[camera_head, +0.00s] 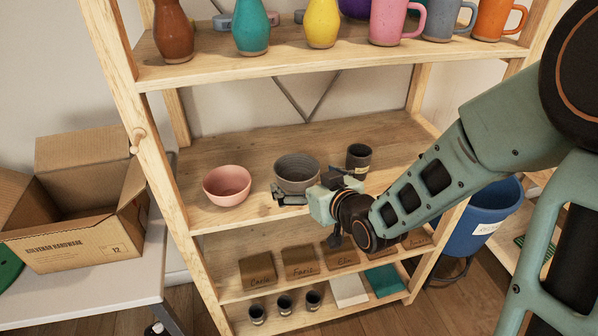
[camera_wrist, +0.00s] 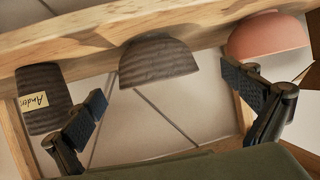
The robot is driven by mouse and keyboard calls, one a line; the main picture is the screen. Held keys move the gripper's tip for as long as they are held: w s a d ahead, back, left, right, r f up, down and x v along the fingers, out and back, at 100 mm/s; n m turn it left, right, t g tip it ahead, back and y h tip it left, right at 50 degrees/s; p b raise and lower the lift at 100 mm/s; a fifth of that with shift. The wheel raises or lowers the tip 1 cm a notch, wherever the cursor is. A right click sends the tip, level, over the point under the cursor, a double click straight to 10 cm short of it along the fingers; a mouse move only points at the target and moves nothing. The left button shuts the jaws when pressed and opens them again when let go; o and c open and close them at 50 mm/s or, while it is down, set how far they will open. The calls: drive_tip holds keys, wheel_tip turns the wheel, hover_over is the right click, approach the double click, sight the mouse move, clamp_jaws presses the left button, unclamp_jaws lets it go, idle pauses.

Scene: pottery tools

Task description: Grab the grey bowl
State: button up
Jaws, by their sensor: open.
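The grey bowl (camera_head: 296,172) stands upright on the middle shelf, between a pink bowl and a dark grey cup. In the wrist view, which is upside down, the grey bowl (camera_wrist: 158,62) shows between and beyond my two fingers, with its ridged side facing the camera. My gripper (camera_head: 320,184) is at the front of this shelf, just in front of the bowl, and covers part of its lower right side in the head view. The fingers of my gripper (camera_wrist: 166,92) are spread apart with nothing between them. I cannot tell the exact gap to the bowl.
The pink bowl (camera_head: 227,185) stands left of the grey bowl, and the dark cup (camera_head: 358,157) to its right; the cup bears a label in the wrist view (camera_wrist: 42,98). The upper shelf (camera_head: 330,65) holds vases and mugs.

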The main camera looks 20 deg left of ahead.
sight(290, 167)
drive_tip(key=shift+b+x, duration=0.35)
drive_tip(key=shift+x, duration=2.5)
drive_tip(key=shift+w+d+r, duration=0.1)
drive_tip(key=shift+w+d, duration=0.1)
drive_tip(key=shift+c, duration=0.4)
drive_tip(key=c, duration=1.3)
